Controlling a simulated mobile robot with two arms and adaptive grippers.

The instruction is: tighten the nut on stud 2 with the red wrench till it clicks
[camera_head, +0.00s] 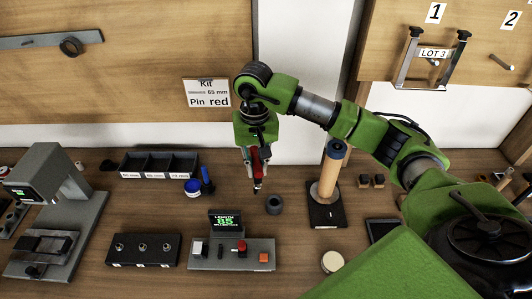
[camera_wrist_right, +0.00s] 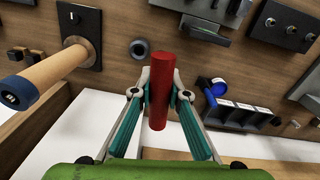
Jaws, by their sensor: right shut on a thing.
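My right gripper (camera_head: 255,160) is shut on a red rod-like tool, which I take for the red wrench (camera_head: 256,170). It hangs above the bench with a dark tip pointing down. In the right wrist view the red wrench (camera_wrist_right: 160,88) shows as a plain red cylinder between the fingertips (camera_wrist_right: 160,92); its working end is not clear there. A black block (camera_head: 142,262) with three small studs in a row stands on the bench, left of and nearer than my gripper. The middle stud (camera_head: 142,246) may be stud 2; no number is legible. My left gripper is not in view.
A control panel (camera_head: 205,262) with a display reading 85 stands right of the stud block. A dark ring (camera_head: 274,204) and a wooden post (camera_head: 329,178) stand to the right. A grey press (camera_head: 75,235) stands left.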

